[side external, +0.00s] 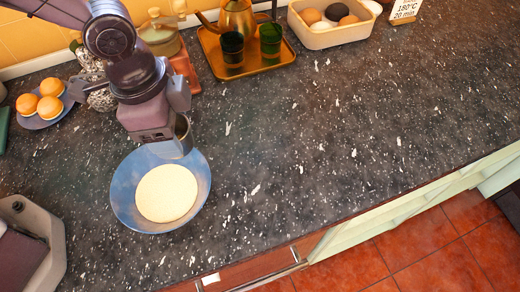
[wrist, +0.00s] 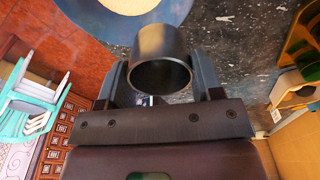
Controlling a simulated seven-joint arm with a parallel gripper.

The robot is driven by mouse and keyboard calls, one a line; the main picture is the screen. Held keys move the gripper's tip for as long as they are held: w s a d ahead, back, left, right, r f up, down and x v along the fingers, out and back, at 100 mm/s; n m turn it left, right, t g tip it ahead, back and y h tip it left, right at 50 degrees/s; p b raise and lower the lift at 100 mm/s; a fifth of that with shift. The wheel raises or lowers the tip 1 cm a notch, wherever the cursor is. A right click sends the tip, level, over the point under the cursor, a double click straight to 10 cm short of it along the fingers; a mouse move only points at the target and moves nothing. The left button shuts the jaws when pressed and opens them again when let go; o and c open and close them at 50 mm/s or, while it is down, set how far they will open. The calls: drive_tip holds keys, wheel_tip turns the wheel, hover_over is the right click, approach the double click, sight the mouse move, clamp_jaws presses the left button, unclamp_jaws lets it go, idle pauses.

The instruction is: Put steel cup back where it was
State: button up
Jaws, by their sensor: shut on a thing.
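The steel cup (wrist: 161,62) is held between the two fingers of my gripper (wrist: 160,88) in the wrist view, with its round dark opening facing the camera. In the side external view the steel cup (side external: 183,134) shows partly beside my gripper (side external: 172,146), over the upper right rim of a blue bowl. The blue bowl (side external: 122,190) stands on the counter with a pale, cream-coloured round mass (side external: 167,193) in it. The gripper hides part of the cup there. Whether the cup touches the bowl rim cannot be told.
A yellow tray (side external: 283,76) with a brass teapot (side external: 237,18) and dark green glasses stands at the back. A cream box (side external: 325,38) holds egg-like things. The counter (side external: 330,140) right of the bowl is clear.

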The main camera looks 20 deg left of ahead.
drive_tip(key=shift+w+d+m, duration=0.1)
drive_tip(key=shift+d+m, duration=0.4)
drive_tip(key=shift+m, duration=0.5)
drive_tip(key=shift+w+d+f, duration=0.15)
drive_tip(key=shift+w+d, duration=0.05)
drive_tip(key=shift+w, duration=0.05)
drive_tip(key=w+d+f, duration=0.2)
drive_tip(key=w+f, duration=0.1)
drive_tip(key=w+d+f, duration=0.5)
drive_tip(key=w, duration=0.1)
drive_tip(key=shift+w+d+f, duration=0.55)
drive_tip(key=shift+f, duration=0.8)
drive_tip(key=shift+w+d+f, duration=0.1)
drive_tip(key=shift+f, duration=0.85)
drive_tip(key=shift+f, duration=0.15)
drive_tip(key=o, duration=1)
